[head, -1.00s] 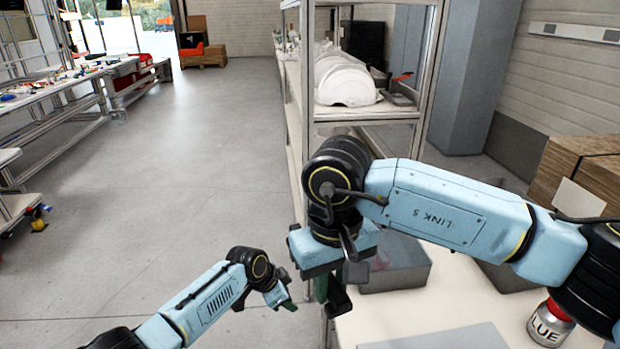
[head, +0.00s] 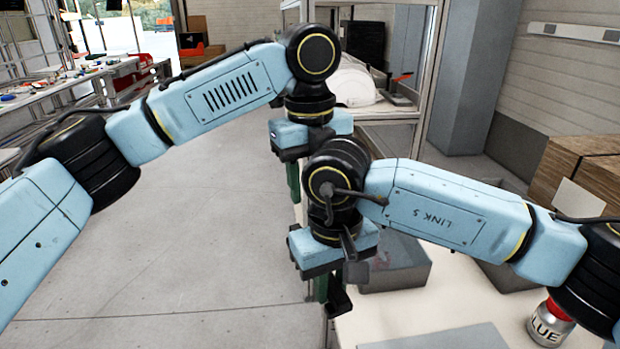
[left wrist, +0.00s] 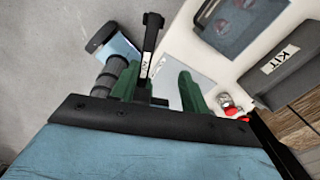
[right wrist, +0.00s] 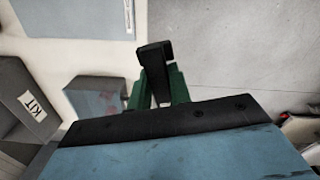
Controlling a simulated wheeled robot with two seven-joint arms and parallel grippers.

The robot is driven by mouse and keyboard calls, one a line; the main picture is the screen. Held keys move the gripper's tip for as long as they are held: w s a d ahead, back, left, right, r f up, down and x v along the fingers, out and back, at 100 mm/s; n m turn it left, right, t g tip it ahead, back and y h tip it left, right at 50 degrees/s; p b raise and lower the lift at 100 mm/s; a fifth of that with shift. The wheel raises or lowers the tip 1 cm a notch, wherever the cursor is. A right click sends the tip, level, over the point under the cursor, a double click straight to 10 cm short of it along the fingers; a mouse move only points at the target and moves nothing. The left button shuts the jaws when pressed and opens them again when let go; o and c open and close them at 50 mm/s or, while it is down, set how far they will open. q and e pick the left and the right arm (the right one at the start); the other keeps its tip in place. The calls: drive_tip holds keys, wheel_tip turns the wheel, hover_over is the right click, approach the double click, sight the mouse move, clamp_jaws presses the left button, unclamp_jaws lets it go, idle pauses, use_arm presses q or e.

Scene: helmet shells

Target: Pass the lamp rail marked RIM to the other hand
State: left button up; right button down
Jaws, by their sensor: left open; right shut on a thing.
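The lamp rail is a black bar (head: 338,302) held low under my right gripper (head: 320,289) in the head view. My right gripper is shut on it. In the right wrist view the bar's dark end (right wrist: 154,62) stands up between the green fingers. My left gripper (head: 293,182) is open, just left of and beyond the right one in the head view. In the left wrist view the black rail (left wrist: 152,32) with a small white label shows between the spread green fingers. I cannot tell whether they touch it. The label is not clearly readable.
The pale table (head: 385,320) bears a grey box (head: 400,279) and a can (head: 543,328) with a red top. A box labelled KIT (left wrist: 300,62) shows in the left wrist view. A shelf frame (head: 428,70) stands behind. Open floor (head: 180,270) lies to the left.

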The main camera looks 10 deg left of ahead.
use_arm(q)
drive_tip(key=f, duration=1.1)
drive_tip(key=shift+s+a+f, duration=0.2)
drive_tip(key=shift+s+f, duration=0.05)
drive_tip(key=shift+s, duration=0.15)
clamp_jaws()
use_arm(e)
drive_tip(key=c, duration=1.2)
unclamp_jaws()
drive_tip(key=shift+r, duration=0.1)
wheel_tip(320, 180, up, 12)
drive_tip(key=shift+f, duration=0.1)
